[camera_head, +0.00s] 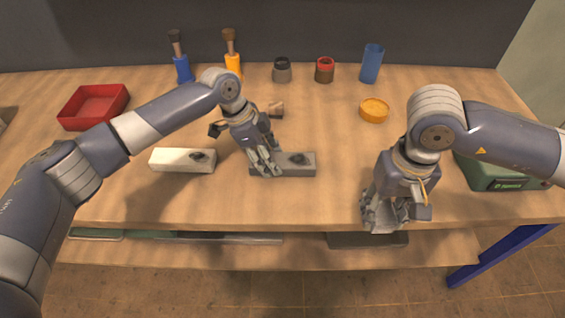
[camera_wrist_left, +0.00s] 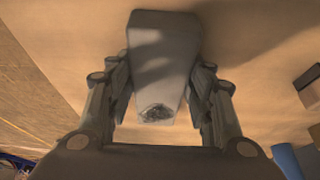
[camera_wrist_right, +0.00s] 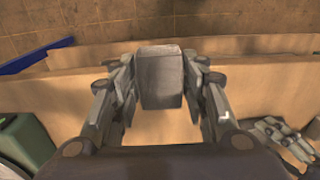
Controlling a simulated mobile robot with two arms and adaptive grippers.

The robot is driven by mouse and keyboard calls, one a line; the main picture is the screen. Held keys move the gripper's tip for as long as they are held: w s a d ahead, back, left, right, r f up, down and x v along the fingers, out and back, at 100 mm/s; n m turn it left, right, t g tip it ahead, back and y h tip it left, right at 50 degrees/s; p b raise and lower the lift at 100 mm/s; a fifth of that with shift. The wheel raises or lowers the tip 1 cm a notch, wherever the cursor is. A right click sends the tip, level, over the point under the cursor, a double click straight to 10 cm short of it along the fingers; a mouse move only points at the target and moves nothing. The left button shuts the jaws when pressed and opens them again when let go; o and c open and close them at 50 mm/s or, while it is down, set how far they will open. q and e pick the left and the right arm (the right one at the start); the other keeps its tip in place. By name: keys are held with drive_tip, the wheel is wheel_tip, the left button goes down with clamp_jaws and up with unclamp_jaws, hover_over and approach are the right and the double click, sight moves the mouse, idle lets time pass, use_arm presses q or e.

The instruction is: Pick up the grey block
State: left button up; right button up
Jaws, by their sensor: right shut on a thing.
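A long grey block (camera_head: 300,166) with a dark patch on top lies on the table, in the middle near the front. My left gripper (camera_head: 268,168) is above it. In the left wrist view the block (camera_wrist_left: 162,60) is between the open fingers, which flank it; contact is not clear. My right gripper (camera_head: 382,222) is at the table's front edge. In the right wrist view it is shut on a second grey block (camera_wrist_right: 161,80); in the head view the fingers mostly hide this one.
A white block (camera_head: 175,161) lies to the left of the grey one. A red tray (camera_head: 94,103), two brushes, two small jars, a blue cup (camera_head: 372,64) and an orange dish (camera_head: 374,110) stand farther back. A green device (camera_head: 490,172) is at the right. A lower shelf lies below the front edge.

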sight(277, 159)
use_arm(q)
drive_tip(key=shift+c, duration=0.3)
drive_tip(key=shift+r, duration=0.5)
use_arm(e)
drive_tip(key=shift+f, duration=0.1)
use_arm(q)
wheel_tip(277, 159, up, 2)
drive_tip(key=shift+w+r+b, duration=0.1)
drive_tip(key=shift+r+b, duration=0.1)
drive_tip(key=shift+b, duration=0.1)
use_arm(e)
drive_tip(key=shift+f, duration=0.2)
use_arm(q)
drive_tip(key=s, duration=0.5)
drive_tip(key=s+r, duration=0.1)
drive_tip(key=s, duration=0.4)
drive_tip(key=s+d+b, duration=0.1)
drive_tip(key=s, duration=0.5)
drive_tip(key=shift+r, duration=0.3)
use_arm(e)
drive_tip(key=shift+f, duration=0.5)
